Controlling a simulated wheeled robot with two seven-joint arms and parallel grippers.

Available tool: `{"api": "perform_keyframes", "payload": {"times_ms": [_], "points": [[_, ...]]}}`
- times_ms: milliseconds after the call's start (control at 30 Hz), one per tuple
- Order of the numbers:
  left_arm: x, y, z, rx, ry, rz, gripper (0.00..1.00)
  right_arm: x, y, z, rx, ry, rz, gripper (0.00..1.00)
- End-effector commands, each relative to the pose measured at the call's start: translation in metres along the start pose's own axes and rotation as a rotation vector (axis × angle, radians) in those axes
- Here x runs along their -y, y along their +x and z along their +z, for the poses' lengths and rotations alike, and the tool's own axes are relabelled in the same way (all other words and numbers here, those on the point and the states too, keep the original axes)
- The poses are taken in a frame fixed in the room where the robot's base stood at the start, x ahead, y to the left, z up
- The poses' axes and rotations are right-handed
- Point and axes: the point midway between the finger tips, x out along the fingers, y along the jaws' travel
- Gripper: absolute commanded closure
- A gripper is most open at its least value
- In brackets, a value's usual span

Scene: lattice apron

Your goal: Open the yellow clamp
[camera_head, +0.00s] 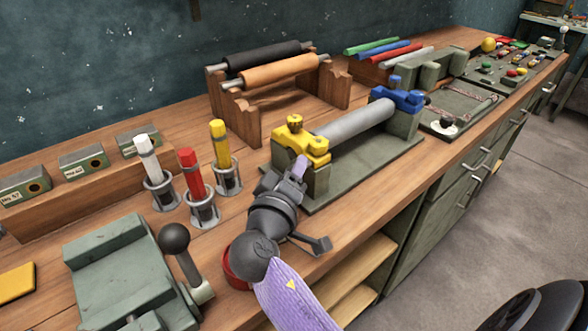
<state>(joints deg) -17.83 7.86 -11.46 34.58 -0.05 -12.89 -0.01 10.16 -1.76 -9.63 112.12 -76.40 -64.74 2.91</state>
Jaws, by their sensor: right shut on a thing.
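The yellow clamp (290,136) sits on the near-left end support of a green-grey stand, over the end of a grey roller (356,124). A yellow knob stands on its top. The clamp looks closed over the roller end. My right gripper (299,169) reaches up from the bottom of the view and is shut at the clamp's front edge. Its fingertips are partly hidden, and the exact grip on the clamp is hard to see. A matching blue clamp (397,98) holds the roller's far end. My left gripper is not in view.
Red, white and yellow markers in holders stand left of my right gripper. A rack (240,112) with black and orange rollers is behind. A green press with a black-knobbed lever (174,238) is at front left. A red round thing (237,268) lies partly behind my arm.

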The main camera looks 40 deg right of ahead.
Motion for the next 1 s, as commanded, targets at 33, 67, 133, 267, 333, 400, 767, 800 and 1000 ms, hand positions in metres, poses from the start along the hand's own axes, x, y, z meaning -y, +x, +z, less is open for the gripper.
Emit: {"api": "perform_keyframes", "payload": {"times_ms": [33, 67, 133, 267, 333, 400, 767, 800, 1000], "points": [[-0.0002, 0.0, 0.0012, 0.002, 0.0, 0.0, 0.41, 0.0007, -0.0001, 0.0002, 0.0, 0.0, -0.002, 0.82], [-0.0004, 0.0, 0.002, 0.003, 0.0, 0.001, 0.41, 0.0007, -0.0001, 0.0003, 0.0, 0.0, -0.002, 0.88], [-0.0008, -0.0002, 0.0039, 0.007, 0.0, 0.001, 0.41, 0.0008, -0.0001, 0.0003, 0.001, 0.0, -0.002, 1.0], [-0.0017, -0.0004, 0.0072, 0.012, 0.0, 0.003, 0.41, 0.001, -0.0002, 0.0004, 0.001, 0.0, -0.003, 1.0], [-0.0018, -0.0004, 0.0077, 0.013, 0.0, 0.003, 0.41, 0.0011, -0.0002, 0.0004, 0.001, 0.0, -0.003, 1.0], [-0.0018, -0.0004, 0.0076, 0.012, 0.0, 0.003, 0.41, 0.0012, -0.0002, 0.0004, 0.001, 0.0, -0.004, 1.0], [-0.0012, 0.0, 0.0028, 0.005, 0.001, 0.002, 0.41, 0.0016, -0.0003, 0.0006, 0.001, 0.001, -0.005, 1.0], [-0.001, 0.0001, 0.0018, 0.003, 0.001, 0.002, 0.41, 0.0017, -0.0003, 0.0006, 0.001, 0.001, -0.005, 1.0], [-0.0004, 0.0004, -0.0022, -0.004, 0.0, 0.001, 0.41, 0.0019, -0.0004, 0.0007, 0.002, 0.001, -0.006, 1.0]]}}
